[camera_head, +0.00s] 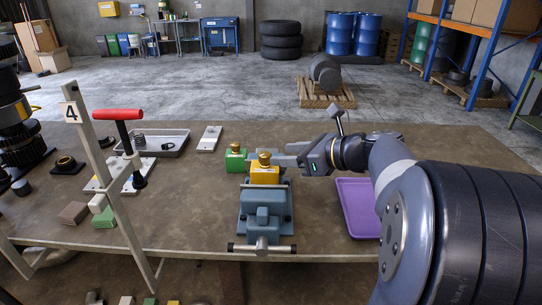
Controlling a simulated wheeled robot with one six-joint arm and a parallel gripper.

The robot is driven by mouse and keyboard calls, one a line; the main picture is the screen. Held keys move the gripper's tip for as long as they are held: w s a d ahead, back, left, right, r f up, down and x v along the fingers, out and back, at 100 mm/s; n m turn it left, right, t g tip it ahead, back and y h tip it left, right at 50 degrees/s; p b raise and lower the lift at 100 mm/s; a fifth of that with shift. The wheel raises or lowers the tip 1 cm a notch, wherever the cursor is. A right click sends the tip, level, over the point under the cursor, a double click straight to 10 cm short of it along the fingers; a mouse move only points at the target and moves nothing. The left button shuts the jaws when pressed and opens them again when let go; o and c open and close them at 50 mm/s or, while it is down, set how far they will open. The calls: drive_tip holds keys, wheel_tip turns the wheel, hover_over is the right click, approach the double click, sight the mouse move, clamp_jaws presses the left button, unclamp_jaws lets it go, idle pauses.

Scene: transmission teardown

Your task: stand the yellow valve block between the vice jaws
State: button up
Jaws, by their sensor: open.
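The yellow valve block (264,175) with a brass knob on top stands upright at the blue-grey vice (265,212). Its lower part is hidden behind the near jaw, so I cannot see whether the jaws touch it. My gripper (272,156) reaches in from the right at the height of the block's top and is open. Its fingers lie beside or behind the brass knob; I cannot tell whether they touch it.
A green block (235,160) with a brass knob stands just left of the vice. A purple tray (354,207) lies to the right. A grey tray (158,144), a red-handled tool (118,115) and a post marked 4 (104,165) are at left. The bench between vice and post is clear.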

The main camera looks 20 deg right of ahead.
drive_tip(key=shift+v, duration=1.6)
